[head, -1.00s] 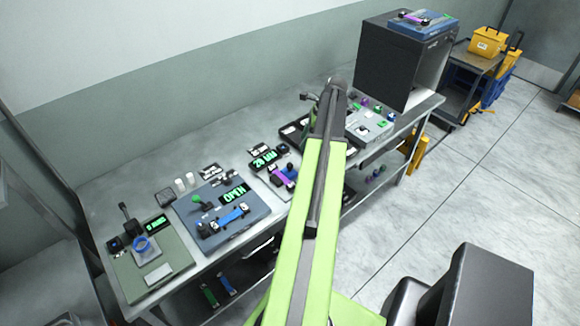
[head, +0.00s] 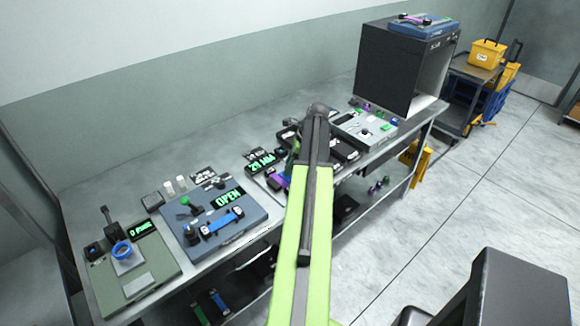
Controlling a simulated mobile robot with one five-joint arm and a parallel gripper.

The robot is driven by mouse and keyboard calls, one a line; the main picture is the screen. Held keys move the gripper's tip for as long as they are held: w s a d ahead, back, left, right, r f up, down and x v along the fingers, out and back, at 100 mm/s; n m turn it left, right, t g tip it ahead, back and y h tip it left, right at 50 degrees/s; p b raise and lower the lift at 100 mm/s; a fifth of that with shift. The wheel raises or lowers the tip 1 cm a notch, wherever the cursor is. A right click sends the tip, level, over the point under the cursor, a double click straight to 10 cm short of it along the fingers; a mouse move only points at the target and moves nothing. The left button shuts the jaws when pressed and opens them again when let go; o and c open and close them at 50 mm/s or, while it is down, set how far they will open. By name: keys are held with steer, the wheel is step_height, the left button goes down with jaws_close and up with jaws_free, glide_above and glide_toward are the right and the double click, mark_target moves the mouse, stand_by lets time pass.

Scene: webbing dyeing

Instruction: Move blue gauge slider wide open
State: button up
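A blue-grey device (head: 250,232) lies on the bench left of my arm. It carries a green-lit display reading OPEN (head: 228,197), a green-topped knob (head: 186,201) and a bright blue strap-like piece (head: 222,223) with dark ends. Right of it is a black display (head: 262,163) with green digits that look like millimetres. A small dark-blue knob (head: 281,153) and a purple piece (head: 270,182) are beside it. I cannot tell which blue part is the gauge slider. My gripper (head: 317,112) is at the far end of my green arm, over the bench. Its fingers do not show clearly, and my arm hides part of the display's unit.
A green-grey board (head: 150,277) with a blue ring (head: 122,250) lies at the bench's left end. A grey panel (head: 350,127) with coloured knobs and a large dark box (head: 385,75) stand to the right. The bench back is mostly clear. A cart (head: 475,70) stands beyond.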

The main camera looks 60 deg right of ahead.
jaws_close()
stand_by(1.2)
